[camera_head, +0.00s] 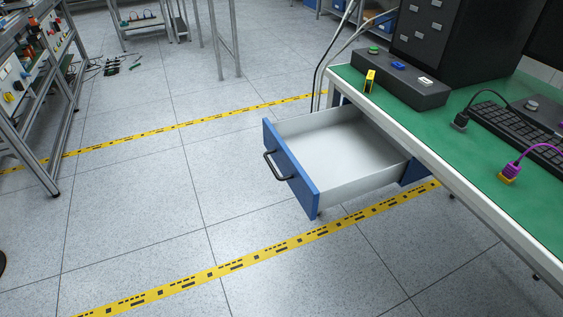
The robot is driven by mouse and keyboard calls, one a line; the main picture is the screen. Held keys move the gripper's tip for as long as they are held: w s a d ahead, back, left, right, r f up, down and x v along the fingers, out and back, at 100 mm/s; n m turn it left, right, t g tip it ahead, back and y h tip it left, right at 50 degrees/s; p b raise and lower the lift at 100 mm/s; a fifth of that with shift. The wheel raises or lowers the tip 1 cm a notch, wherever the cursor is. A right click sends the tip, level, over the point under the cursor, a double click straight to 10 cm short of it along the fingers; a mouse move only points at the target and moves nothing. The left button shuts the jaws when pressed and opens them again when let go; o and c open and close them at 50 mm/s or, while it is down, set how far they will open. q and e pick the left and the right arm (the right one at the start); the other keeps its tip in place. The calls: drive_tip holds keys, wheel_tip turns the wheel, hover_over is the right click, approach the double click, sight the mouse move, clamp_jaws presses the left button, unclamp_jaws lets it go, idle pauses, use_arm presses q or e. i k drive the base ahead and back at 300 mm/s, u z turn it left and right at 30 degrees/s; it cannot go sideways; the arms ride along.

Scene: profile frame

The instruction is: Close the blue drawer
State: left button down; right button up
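The blue drawer (289,172) is pulled out from under the green-topped workbench (451,139) at the right of the head view. It has a blue front panel, a dark bar handle (273,166) and pale inner walls. Its front faces left, and its inside (335,150) looks empty. The drawer's far end lies under the bench edge. Neither of my grippers shows in the head view, so I cannot see how they stand relative to the drawer.
On the bench are a black control box (399,78), a keyboard (520,137) and a purple cable (537,154). A metal rack (40,95) stands at the left. The floor (150,190) before the drawer is clear, crossed by yellow tape strips (240,261).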

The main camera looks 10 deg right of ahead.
sight(328, 157)
drive_tip(key=u, duration=0.3)
drive_tip(key=k, duration=0.4)
drive_tip(key=u, duration=1.1)
drive_tip(key=i, duration=0.95)
drive_tip(key=z, duration=1)
